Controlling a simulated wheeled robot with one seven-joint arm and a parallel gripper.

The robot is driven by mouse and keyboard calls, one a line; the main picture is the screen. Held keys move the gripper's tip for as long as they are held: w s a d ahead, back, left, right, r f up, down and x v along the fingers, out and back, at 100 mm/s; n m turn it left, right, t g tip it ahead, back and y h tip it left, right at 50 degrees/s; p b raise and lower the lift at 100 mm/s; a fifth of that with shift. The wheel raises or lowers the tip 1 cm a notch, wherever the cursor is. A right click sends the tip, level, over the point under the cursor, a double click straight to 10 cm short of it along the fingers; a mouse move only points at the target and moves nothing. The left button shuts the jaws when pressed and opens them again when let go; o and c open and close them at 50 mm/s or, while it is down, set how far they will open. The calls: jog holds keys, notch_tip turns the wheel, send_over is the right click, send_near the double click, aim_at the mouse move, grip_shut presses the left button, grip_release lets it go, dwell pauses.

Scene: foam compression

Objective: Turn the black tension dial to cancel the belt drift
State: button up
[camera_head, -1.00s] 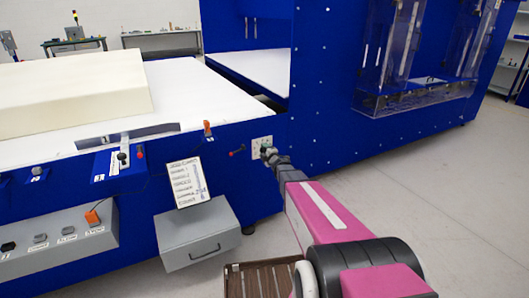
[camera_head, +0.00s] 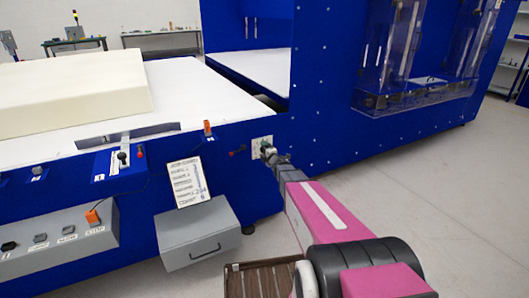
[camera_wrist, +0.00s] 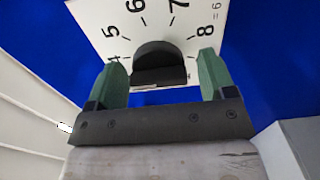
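The black tension dial (camera_wrist: 156,62) shows in the wrist view, at the middle of a white plate (camera_wrist: 110,22) with numbers around it, 4 to 8 readable. My gripper (camera_wrist: 163,60) has two green fingers, one left and one right of the dial, with small gaps visible between each finger and the dial. It is open. Whether the fingertips reach past the dial's face I cannot tell. In the head view my gripper (camera_head: 267,151) is at the plate (camera_head: 258,142) on the blue machine front; the dial is too small and covered to make out there.
A cream foam block (camera_head: 75,92) lies on the white belt (camera_head: 190,85) to the left. A card with writing (camera_head: 187,180) stands above a grey drawer box (camera_head: 195,235), left of my arm. A brown slatted crate (camera_head: 262,280) is below. Open floor lies to the right.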

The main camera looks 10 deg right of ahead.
jog(key=shift+d, duration=0.1)
jog(key=v, duration=1)
jog(key=shift+s, duration=0.4)
jog(key=shift+d, duration=0.1)
jog(key=s+d+f+m+g+h, duration=0.2)
jog(key=s+m+g+h, duration=0.2)
jog(key=s+m, duration=0.3)
jog(key=s+d+f+m+g+h, duration=0.1)
jog(key=s+f+m+g+h, duration=0.1)
jog(key=s+m+g+h, duration=0.45)
jog(key=s+a+m+g+y, duration=0.2)
jog(key=s+m+g, duration=0.1)
jog(key=s, duration=0.4)
jog(key=s+a+m+g+y, duration=0.3)
jog(key=s+m, duration=0.2)
jog(key=s, duration=0.2)
jog(key=shift+a+f+g, duration=0.3)
jog(key=shift+a+g, duration=0.05)
